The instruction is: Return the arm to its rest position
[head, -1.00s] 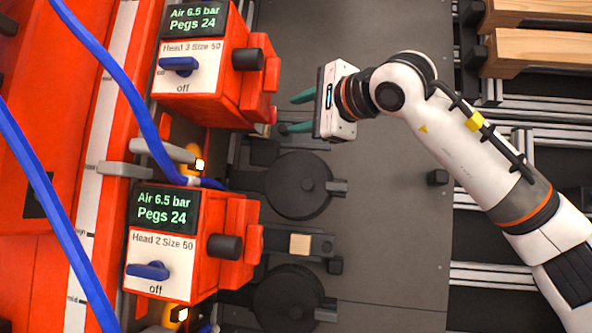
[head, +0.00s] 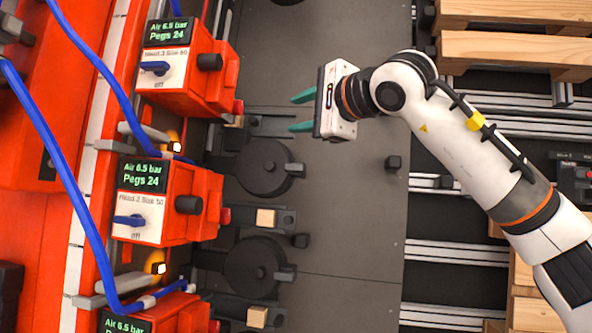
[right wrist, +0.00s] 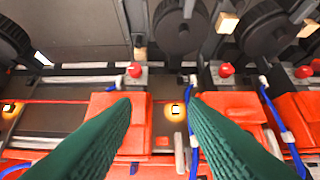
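My right arm (head: 465,140) comes in from the right in the head view, bent at the elbow. Its right gripper (head: 291,112) points left over the dark grey plate (head: 340,190). The two green fingers are apart with nothing between them. In the right wrist view the same gripper (right wrist: 160,108) shows open and empty, its fingers pointing towards the red machine heads (right wrist: 240,108). My left gripper does not show in either view.
Wooden pallets (head: 515,48) are at upper right. The middle plate is mostly clear.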

